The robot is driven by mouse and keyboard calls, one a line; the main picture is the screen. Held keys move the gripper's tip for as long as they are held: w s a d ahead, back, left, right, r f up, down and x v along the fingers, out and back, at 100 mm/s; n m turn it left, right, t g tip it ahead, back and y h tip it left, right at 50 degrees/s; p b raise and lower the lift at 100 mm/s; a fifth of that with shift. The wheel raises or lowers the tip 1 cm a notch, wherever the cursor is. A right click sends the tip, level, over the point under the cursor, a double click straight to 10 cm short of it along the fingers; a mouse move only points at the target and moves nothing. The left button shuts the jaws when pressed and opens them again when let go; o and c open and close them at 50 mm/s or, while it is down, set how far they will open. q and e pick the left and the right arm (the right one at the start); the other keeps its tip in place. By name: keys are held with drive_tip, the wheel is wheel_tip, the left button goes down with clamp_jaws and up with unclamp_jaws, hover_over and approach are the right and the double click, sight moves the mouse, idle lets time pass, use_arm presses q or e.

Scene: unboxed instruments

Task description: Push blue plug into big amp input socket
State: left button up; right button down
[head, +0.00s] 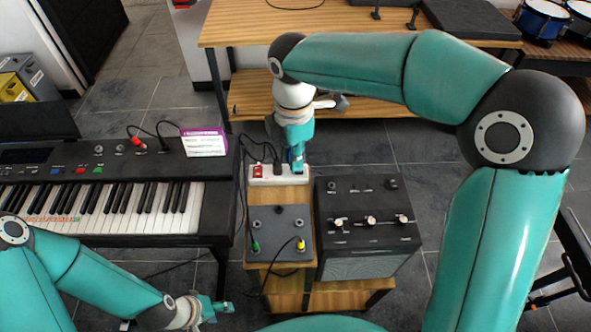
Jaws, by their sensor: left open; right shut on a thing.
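The big amp (368,215) is a black box with knobs on its sloping top panel, right of centre. A round socket (390,183) shows at the panel's upper right; I cannot read its label. My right gripper (297,164) points down over the right end of the white power strip, left of and behind the amp. It is shut on a small bluish thing that appears to be the blue plug, mostly hidden by the fingers. My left gripper (218,308) is open and empty at the lower left, well away from the amp.
The power strip (279,177) holds dark plugs. A grey pedal box (279,228) with green (255,246) and yellow (301,244) plugs stands beside the amp. A keyboard (120,205) with a purple-and-white box (204,142) is at left. A wooden bench (235,35) stands behind.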

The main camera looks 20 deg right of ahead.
drive_tip(key=w+d+f, duration=0.5)
drive_tip(key=d+f, duration=0.1)
drive_tip(key=f, duration=0.1)
drive_tip(key=m, duration=0.2)
hover_over(331, 187)
wheel_tip(331, 187, down, 6)
drive_tip(key=shift+w+f+b, duration=0.1)
drive_tip(key=shift+f+b, duration=2.1)
drive_tip(key=shift+f, duration=0.25)
drive_tip(key=shift+f+b, duration=0.7)
drive_tip(key=shift+f, duration=0.35)
drive_tip(key=shift+s, duration=0.2)
drive_tip(key=c, duration=1)
unclamp_jaws()
drive_tip(key=shift+w, duration=0.1)
drive_tip(key=shift+c, duration=0.2)
